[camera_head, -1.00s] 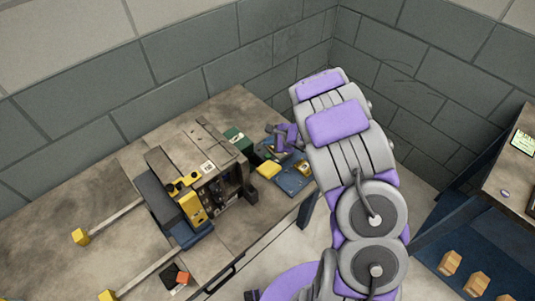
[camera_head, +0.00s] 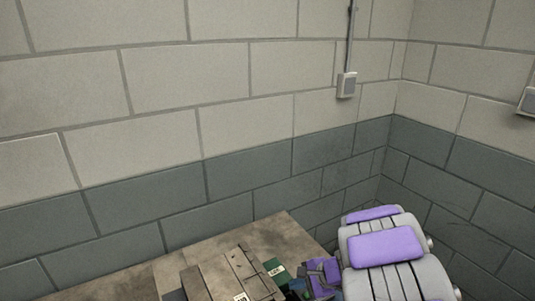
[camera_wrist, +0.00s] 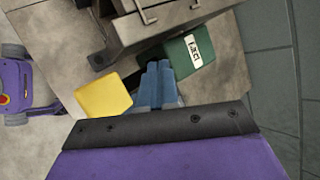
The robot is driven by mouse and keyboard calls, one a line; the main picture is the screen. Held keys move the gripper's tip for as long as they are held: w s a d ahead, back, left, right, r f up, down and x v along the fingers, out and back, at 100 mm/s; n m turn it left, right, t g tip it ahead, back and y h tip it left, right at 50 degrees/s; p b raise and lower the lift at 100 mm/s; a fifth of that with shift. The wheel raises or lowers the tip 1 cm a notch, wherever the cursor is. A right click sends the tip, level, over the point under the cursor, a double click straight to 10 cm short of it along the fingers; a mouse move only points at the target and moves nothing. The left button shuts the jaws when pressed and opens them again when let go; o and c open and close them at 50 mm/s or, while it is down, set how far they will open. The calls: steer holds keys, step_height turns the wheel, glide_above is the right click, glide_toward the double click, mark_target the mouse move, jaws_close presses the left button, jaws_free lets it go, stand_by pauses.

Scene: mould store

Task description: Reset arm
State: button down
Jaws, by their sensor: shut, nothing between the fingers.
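My gripper (camera_head: 308,282) is at the lower edge of the head view, beside the back right part of the bench, and partly cut off there. My purple and grey arm reaches in from the lower right. In the wrist view my gripper (camera_wrist: 158,78) shows as two blue-grey fingers side by side with nothing between them. They point between a yellow block (camera_wrist: 104,95) and a green box (camera_wrist: 190,52) with a white label. I cannot tell how high the fingers are above the bench top.
The stone-topped bench (camera_head: 270,236) stands by the block walls. A brown-grey machine (camera_head: 232,274) stands on it, left of the green box (camera_head: 274,267); in the wrist view the machine (camera_wrist: 150,22) is at the top. A grey wall box (camera_head: 346,85) hangs above.

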steer(key=s+a+r+n+g+h, duration=0.15)
steer(key=s+r+n, duration=0.3)
steer(key=s, duration=0.45)
steer(key=s+a+r+n+g, duration=0.25)
steer(key=s+r, duration=0.25)
steer(key=s, duration=0.5)
steer(key=s+d+r+n+g+h, duration=0.1)
steer(key=s+d+r+n+h, duration=0.1)
steer(key=s, duration=0.6)
steer(key=s+d+r+n+h, duration=0.1)
steer(key=s+d+n+h, duration=0.3)
steer(key=s+d, duration=0.3)
steer(key=shift+s+d+r+n+g, duration=0.15)
steer(key=shift+s+r+n+g, duration=0.2)
steer(key=shift+s, duration=0.5)
